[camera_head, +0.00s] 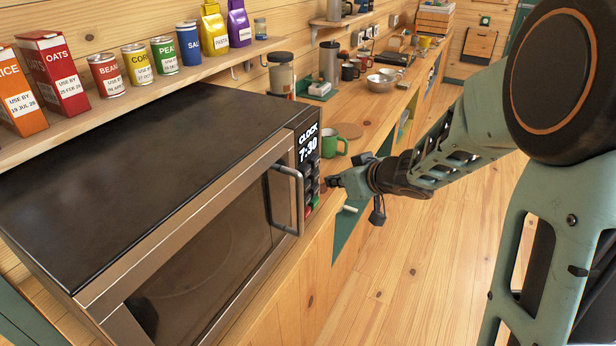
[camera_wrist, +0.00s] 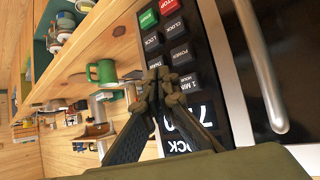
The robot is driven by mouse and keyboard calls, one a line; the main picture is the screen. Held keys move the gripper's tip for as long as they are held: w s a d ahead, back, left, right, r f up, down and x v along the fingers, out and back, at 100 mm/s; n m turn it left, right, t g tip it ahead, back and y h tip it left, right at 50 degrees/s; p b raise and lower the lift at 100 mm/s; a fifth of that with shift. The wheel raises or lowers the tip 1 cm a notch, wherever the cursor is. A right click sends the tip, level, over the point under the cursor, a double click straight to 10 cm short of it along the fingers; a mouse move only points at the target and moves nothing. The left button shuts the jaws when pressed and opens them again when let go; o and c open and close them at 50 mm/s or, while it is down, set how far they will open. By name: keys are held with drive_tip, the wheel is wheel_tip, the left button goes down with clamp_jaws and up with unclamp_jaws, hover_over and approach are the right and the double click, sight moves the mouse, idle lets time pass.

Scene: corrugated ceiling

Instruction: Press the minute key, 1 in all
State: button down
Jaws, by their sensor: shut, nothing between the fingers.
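The microwave's control panel (camera_head: 308,165) is on the right of its front, with its display reading CLOCK 7:30. In the wrist view the panel (camera_wrist: 215,60) appears turned, with dark keys in two columns. A key with small lettering that seems to read 1 MIN (camera_wrist: 189,83) shows just right of my fingertips. My gripper (camera_wrist: 166,82) is shut and empty, its tips in front of the keys and hiding some of them. In the head view my gripper (camera_head: 331,181) is close beside the panel. I cannot tell whether it touches a key.
The microwave's door handle (camera_head: 288,200) juts out left of the panel. A green START key (camera_wrist: 148,18) and a red STOP key (camera_wrist: 169,6) sit at the panel's end. A green mug (camera_head: 333,143) stands on the counter behind. Open floor (camera_head: 430,250) lies to the right.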

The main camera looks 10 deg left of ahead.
drive_tip(key=shift+w+a, duration=0.3)
drive_tip(key=shift+a, duration=0.5)
drive_tip(key=shift+w+a, duration=0.3)
drive_tip(key=shift+a, duration=0.45)
drive_tip(key=shift+a+p, duration=0.15)
drive_tip(key=shift+p, duration=0.15)
drive_tip(key=shift+w+a, duration=0.15)
drive_tip(key=shift+a, duration=0.1)
drive_tip(key=shift+w+a, duration=0.15)
drive_tip(key=shift+a, duration=0.2)
idle(0.9)
drive_tip(key=shift+s+d+p, duration=0.3)
drive_tip(key=shift+d+p, duration=0.25)
drive_tip(key=shift+d, duration=0.2)
drive_tip(key=shift+s+d+p, duration=0.3)
drive_tip(key=shift+d, duration=0.5)
drive_tip(key=shift+s+d+p, duration=0.3)
drive_tip(key=shift+d+p, duration=0.05)
drive_tip(key=shift+d, duration=0.4)
drive_tip(key=shift+s+d+p, duration=0.3)
drive_tip(key=shift+d, duration=0.5)
